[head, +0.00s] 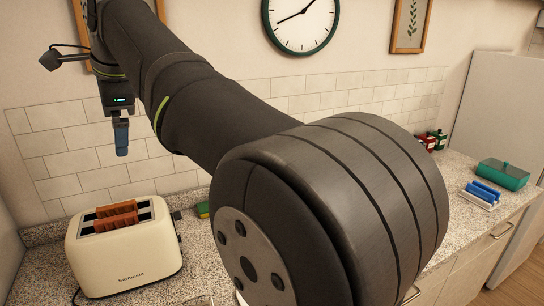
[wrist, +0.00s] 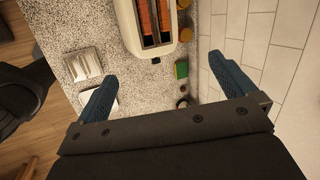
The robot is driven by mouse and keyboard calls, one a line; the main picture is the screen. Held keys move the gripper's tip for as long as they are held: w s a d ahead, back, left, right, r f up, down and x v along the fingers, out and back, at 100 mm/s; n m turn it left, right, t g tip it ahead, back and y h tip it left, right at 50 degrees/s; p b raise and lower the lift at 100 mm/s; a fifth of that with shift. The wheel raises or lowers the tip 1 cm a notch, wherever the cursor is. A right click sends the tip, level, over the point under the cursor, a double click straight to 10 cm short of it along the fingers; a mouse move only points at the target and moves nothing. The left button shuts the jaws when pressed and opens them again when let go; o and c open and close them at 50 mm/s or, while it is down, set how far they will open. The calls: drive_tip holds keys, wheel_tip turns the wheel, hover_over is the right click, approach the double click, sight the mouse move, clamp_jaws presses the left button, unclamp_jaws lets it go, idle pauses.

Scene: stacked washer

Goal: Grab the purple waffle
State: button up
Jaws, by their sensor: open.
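Two orange-brown waffles stand in the slots of a cream toaster (head: 125,258), the front waffle (head: 115,222) and the back waffle (head: 117,207). Only their upper parts show. In the wrist view the toaster (wrist: 127,22) is at the top, with a left waffle (wrist: 146,24) and a right waffle (wrist: 164,16) in its slots. Neither looks purple. My gripper (head: 121,138) is above the toaster, near the tiled wall, pointing down. Its blue fingers are spread wide and empty in the wrist view (wrist: 162,68).
A green-and-yellow sponge (head: 203,210) lies right of the toaster. A white rack with blue items (head: 482,195) and a green box (head: 503,175) are at the far right. A white slotted item (wrist: 83,64) lies on the counter. My arm hides the middle counter.

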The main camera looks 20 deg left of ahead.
drive_tip(key=n+h, duration=0.4)
drive_tip(key=n, duration=1.2)
hover_over(119, 230)
wheel_tip(119, 230, down, 13)
drive_tip(key=shift+g, duration=0.4)
drive_tip(key=f, duration=0.5)
drive_tip(key=w+a+f, duration=0.1)
drive_tip(key=f, duration=0.5)
drive_tip(key=a+f, duration=0.1)
drive_tip(key=f, duration=0.5)
drive_tip(key=shift+w+a, duration=0.15)
drive_tip(key=shift+w, duration=0.15)
drive_tip(key=c, duration=0.7)
